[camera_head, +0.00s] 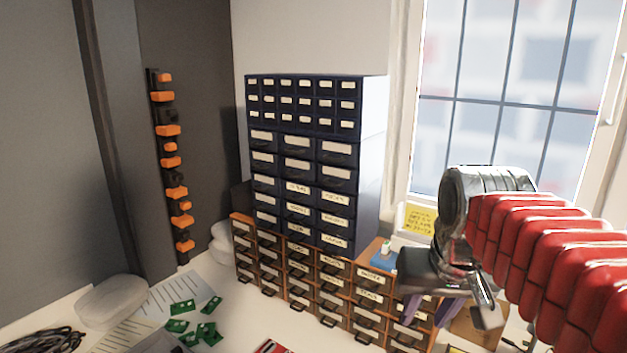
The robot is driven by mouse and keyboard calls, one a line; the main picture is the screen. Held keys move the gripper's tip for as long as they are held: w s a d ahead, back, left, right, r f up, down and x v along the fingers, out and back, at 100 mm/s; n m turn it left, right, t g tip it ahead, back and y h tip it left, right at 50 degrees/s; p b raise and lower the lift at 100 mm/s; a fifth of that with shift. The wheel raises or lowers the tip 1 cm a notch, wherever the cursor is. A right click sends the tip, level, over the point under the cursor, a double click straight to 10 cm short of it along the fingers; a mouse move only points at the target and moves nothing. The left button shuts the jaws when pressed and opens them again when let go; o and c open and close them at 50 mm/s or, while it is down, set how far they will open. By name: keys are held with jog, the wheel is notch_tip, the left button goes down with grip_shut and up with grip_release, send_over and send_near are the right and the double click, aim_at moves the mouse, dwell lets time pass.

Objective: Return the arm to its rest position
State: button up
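My arm comes in from the right edge as a red ribbed sleeve and ends in a grey metal wrist joint. My gripper (430,308) hangs below that joint, in front of the right end of the wooden drawer unit.
A tall dark-blue drawer cabinet (374,130) stands above brown wooden drawers (318,283). Green circuit boards (180,307) and papers (165,297) lie on the white surface at lower left. Orange-and-black holders (168,131) hang on the wall. A window (520,90) is at right.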

jog(key=s+a+f+n+t, duration=0.1)
jog(key=s+a+f, duration=0.1)
jog(key=s+f, duration=0.8)
jog(key=shift+n, duration=0.3)
